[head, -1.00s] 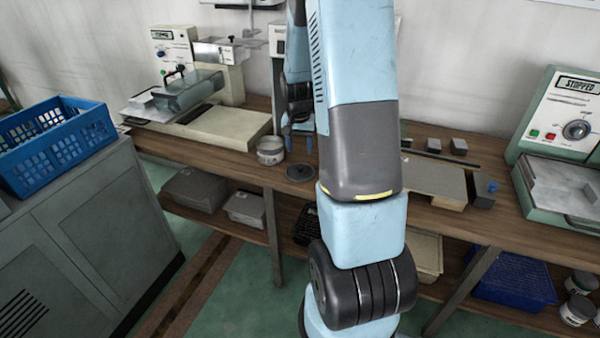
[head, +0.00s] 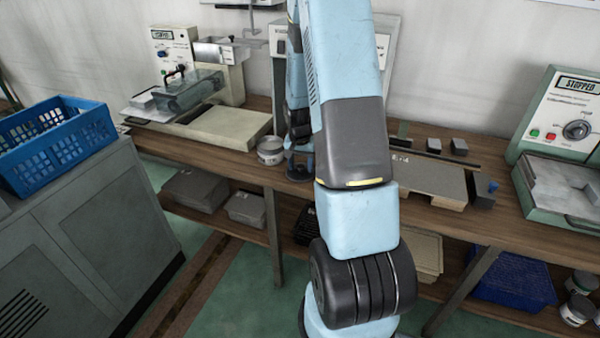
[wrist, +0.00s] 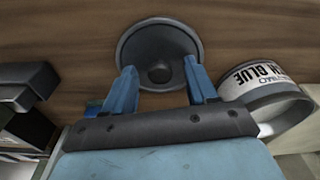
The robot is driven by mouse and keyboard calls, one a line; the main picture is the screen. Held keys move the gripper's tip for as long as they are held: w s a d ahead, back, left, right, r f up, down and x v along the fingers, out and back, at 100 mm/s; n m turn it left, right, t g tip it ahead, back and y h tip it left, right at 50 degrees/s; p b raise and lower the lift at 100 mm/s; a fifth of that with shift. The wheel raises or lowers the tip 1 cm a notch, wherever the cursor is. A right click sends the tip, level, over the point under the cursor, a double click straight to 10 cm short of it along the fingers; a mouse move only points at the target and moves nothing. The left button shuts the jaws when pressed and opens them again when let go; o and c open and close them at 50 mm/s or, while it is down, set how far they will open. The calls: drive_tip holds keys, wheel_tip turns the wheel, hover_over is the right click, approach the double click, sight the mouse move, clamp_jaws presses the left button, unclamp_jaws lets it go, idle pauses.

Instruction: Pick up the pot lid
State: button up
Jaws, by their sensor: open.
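The pot lid is a dark grey round disc with a central knob; it lies on the wooden bench in the wrist view (wrist: 145,42). My gripper (wrist: 160,72) is open, its two blue fingers over the lid on either side of the knob. Whether the fingers touch the lid cannot be told. In the head view the gripper (head: 299,158) is over the bench, just right of the glue pot (head: 270,151), and largely hides the lid. The glue pot, with a "GLUE" label, also shows close to the right finger in the wrist view (wrist: 258,80).
A machine with a cream base (head: 218,128) stands left of the glue pot. A grey board (head: 432,178) and small blocks (head: 459,147) lie to the right of my arm. A blue crate (head: 50,150) rests on the grey cabinet (head: 90,215) at left.

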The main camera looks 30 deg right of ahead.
clamp_jaws()
idle(0.5)
